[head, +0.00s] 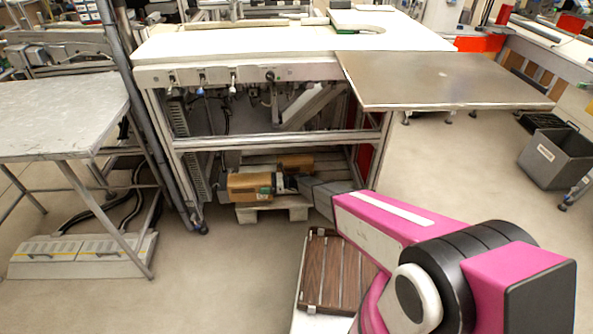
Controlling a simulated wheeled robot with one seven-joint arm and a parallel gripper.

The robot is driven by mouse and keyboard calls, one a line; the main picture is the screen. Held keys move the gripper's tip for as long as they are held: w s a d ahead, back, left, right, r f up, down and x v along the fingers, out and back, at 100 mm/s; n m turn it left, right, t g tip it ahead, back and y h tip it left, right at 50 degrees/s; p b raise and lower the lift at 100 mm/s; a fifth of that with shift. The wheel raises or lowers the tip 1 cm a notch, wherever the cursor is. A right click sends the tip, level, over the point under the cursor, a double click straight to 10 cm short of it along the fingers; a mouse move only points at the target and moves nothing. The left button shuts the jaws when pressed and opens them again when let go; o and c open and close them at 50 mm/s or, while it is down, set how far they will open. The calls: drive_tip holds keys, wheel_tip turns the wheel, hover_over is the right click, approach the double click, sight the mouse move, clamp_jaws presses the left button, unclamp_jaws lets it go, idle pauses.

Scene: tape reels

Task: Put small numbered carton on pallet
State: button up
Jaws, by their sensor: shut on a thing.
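A small brown carton (250,187) with a green mark near its right end is at the front left of the wooden pallet (272,214), low under the white-topped workbench. My gripper (280,184) reaches in from the right and is shut on the carton's right end. The fingertips are small and dark here. The carton is over or on the pallet's left part; I cannot tell whether it touches the boards. No number on it is readable. A second brown carton (296,162) lies farther back on the pallet, partly hidden behind my arm.
The workbench (290,42) overhangs the pallet, with a crossbar (280,139) just above. A dark post (150,120) and a grey table (60,115) stand left. A metal side table (440,80) and a grey bin (556,158) are right.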

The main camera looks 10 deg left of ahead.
drive_tip(key=shift+w+d+f, duration=1.25)
drive_tip(key=shift+w+f, duration=0.35)
drive_tip(key=shift+f, duration=0.2)
drive_tip(key=shift+w+d+f, duration=1.3)
drive_tip(key=shift+w+f, duration=0.35)
drive_tip(key=shift+f, duration=0.2)
drive_tip(key=shift+w+d+f, duration=1.25)
drive_tip(key=shift+w+f, duration=0.35)
drive_tip(key=shift+f, duration=0.2)
drive_tip(key=shift+f, duration=0.15)
drive_tip(key=o, duration=0.9)
drive_tip(key=shift+d, duration=0.1)
drive_tip(key=v, duration=1.1)
drive_tip(key=shift+w+d, duration=0.15)
drive_tip(key=shift+d, duration=0.25)
